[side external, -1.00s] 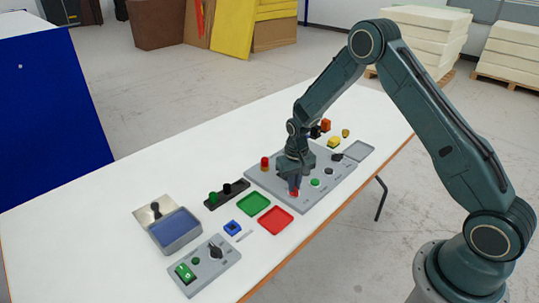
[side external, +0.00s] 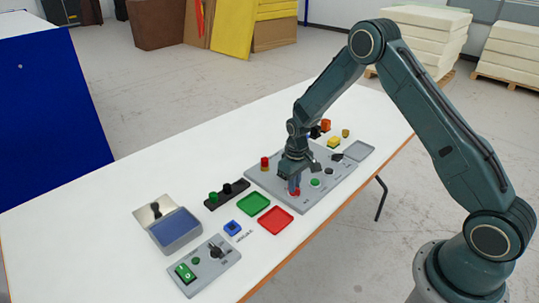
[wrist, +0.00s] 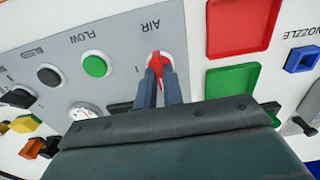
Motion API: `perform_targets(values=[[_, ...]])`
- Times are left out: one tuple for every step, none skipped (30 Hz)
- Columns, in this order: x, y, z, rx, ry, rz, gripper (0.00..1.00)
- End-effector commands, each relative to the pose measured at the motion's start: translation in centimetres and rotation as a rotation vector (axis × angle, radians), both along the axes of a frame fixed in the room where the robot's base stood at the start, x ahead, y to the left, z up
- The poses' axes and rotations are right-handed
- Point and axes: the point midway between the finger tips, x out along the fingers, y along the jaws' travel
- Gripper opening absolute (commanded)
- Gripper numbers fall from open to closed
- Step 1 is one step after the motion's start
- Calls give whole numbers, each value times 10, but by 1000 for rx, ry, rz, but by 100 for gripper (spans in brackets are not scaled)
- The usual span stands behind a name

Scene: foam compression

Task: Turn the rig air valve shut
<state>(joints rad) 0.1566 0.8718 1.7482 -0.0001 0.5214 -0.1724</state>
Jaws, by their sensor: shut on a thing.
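The air valve is a red handle (wrist: 157,58) on a pale round base, beside the printed word AIR on the grey panel (wrist: 130,20) in the wrist view. In the side view the red handle (side external: 295,193) shows at the panel's near edge, below my fingers. My gripper (wrist: 160,75) is shut on the red handle, with one blue-grey finger on each side. My gripper (side external: 294,186) points down at it in the side view. The fingers hide part of the handle, and its exact angle is hard to read.
A green button (wrist: 95,66) marked FLOW and a black button (wrist: 49,76) sit near the valve. A gauge (wrist: 83,112) is partly hidden by my gripper. Red (side external: 276,223) and green (side external: 254,204) trays lie close by. A red-topped post (side external: 265,163) stands behind.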

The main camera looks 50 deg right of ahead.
Motion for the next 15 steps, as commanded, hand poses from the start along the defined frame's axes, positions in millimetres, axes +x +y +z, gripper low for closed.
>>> perform_targets(values=[[0,0,0,1,2,2,0],[0,0,0,1,2,2,0],[0,0,0,1,2,2,13],[0,0,1,0,1,2,19],[0,0,0,0,1,2,25],[0,0,0,0,1,1,31],[0,0,0,0,1,1,31],[0,0,0,0,1,1,31],[0,0,0,0,1,1,31],[0,0,0,0,1,1,31],[0,0,0,0,1,0,31],[0,0,0,0,1,0,31],[0,0,0,0,1,0,31],[0,0,0,0,1,0,31],[0,0,0,0,0,0,31]])
